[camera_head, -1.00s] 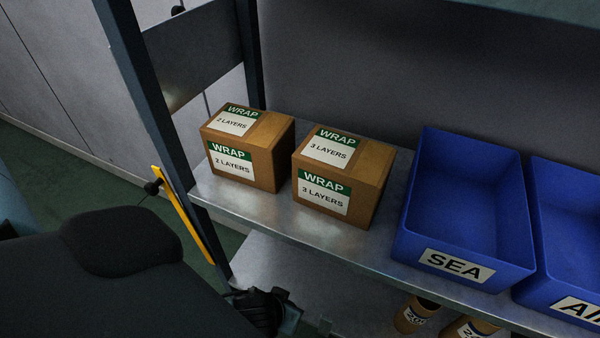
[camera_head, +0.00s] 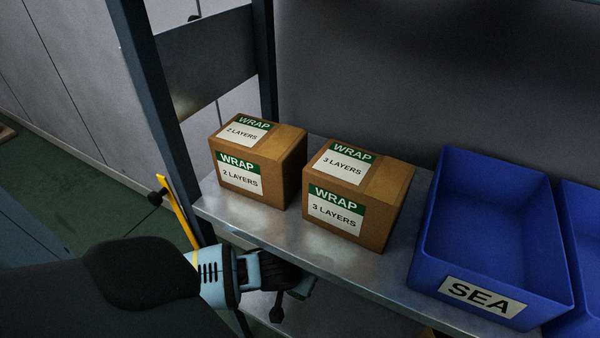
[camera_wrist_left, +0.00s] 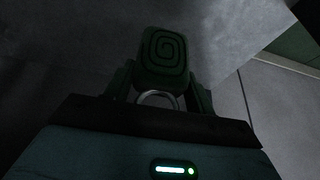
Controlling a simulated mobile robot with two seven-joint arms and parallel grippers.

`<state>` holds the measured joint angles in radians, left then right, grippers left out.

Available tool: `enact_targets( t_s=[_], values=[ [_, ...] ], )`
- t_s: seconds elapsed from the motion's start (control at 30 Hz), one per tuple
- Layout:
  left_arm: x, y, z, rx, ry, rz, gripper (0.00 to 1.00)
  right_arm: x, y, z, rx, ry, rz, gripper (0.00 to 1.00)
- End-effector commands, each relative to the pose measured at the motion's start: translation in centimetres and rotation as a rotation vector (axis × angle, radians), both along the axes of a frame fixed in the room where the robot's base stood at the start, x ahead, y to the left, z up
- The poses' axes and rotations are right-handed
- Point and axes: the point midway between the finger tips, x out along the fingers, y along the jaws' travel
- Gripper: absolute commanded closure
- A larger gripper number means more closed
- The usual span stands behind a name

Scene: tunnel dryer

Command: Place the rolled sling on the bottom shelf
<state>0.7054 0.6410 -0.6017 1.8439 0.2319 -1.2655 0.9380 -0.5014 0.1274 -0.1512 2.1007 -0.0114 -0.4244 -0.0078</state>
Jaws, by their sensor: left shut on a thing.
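The rolled sling (camera_wrist_left: 163,58) is a dark green roll with a spiral end, and it shows in the left wrist view with a metal ring (camera_wrist_left: 158,98) just below it. My left gripper (camera_wrist_left: 162,82) is shut on it, one finger on each side. In the head view my left gripper (camera_head: 288,284) is at the front edge of the upper shelf board, partly hidden by it, and the sling cannot be made out there. The bottom shelf (camera_head: 345,318) shows only as a grey strip below that edge. My right gripper is not in view.
Two cardboard WRAP boxes, 2 LAYERS (camera_head: 255,170) and 3 LAYERS (camera_head: 355,200), stand on the upper board (camera_head: 255,218). A blue SEA bin (camera_head: 490,235) and another blue bin (camera_head: 585,240) stand to the right. A dark post (camera_head: 165,130) and yellow bar (camera_head: 180,210) are at the left.

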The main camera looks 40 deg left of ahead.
Motion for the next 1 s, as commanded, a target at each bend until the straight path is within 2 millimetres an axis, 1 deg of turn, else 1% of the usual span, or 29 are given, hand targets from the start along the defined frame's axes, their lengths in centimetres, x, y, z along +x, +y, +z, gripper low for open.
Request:
enact_targets(
  t_s=[0.03,0.07,0.2,0.37,0.43,0.7,1.0],
  values=[
    [0.8,0.5,-0.2,0.001,-0.001,0.0,0.76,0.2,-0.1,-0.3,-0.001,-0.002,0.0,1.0],
    [1.2,0.7,-0.2,0.001,-0.002,0.0,0.76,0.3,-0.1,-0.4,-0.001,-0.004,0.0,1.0],
    [2.1,1.2,-0.2,-0.001,-0.001,0.0,0.76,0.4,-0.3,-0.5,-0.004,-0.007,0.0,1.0],
    [2.2,1.3,-0.2,0.0,-0.001,-0.001,0.76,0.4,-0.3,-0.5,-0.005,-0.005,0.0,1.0],
    [2.1,1.3,-0.5,0.0,0.0,-0.001,0.76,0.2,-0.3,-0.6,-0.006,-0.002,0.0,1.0],
    [2.1,1.3,-3.8,0.001,0.002,-0.001,0.76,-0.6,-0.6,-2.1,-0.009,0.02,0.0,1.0],
    [2.1,1.2,-3.8,0.0,-0.001,-0.001,0.76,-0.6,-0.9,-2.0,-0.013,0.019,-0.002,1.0]
  ],
)
